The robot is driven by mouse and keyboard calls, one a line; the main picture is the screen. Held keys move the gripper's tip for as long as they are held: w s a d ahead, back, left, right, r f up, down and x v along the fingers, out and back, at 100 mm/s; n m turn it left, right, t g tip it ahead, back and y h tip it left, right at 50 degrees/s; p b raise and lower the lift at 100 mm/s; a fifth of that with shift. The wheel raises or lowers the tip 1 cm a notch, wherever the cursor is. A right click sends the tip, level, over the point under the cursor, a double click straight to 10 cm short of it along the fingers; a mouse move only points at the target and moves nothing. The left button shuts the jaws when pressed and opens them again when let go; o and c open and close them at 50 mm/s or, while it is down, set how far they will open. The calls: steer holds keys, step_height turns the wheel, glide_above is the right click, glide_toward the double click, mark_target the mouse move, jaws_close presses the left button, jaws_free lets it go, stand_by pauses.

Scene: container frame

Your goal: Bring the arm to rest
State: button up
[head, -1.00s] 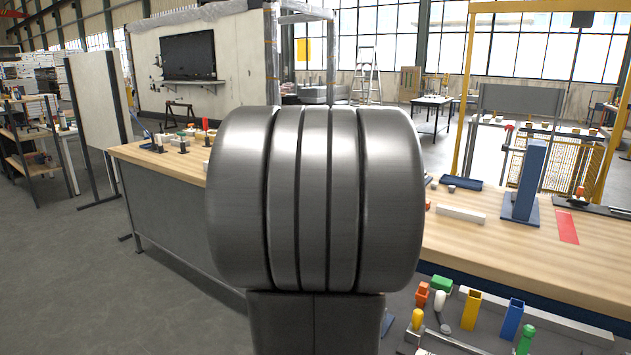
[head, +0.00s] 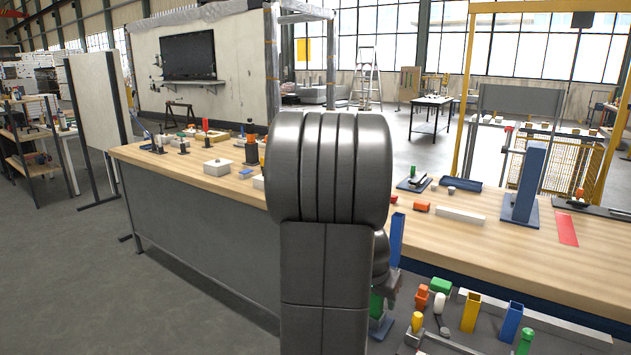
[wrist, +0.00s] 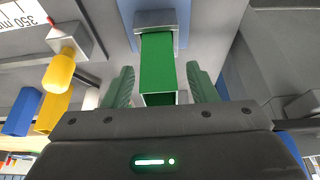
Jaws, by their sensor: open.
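My gripper (wrist: 160,72) shows in the wrist view with its two green fingers apart. A green rectangular block or tube (wrist: 158,62) lies between the fingers in the picture, with a gap on each side. Its far end meets a grey metal piece (wrist: 155,20). I cannot tell how deep it sits between the fingers. In the head view my own dark arm fills the middle and hides most of the gripper.
A wooden bench (head: 470,225) runs across, holding a blue upright stand (head: 528,185), a white bar (head: 460,215) and a red strip (head: 567,230). Nearer stand a yellow holder (head: 470,312) and a blue holder (head: 507,322). Open floor (head: 80,280) lies left.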

step_height(320, 180, up, 4)
steer(key=p, duration=0.4)
steer(key=shift+s+f, duration=0.1)
steer(key=shift+f, duration=0.05)
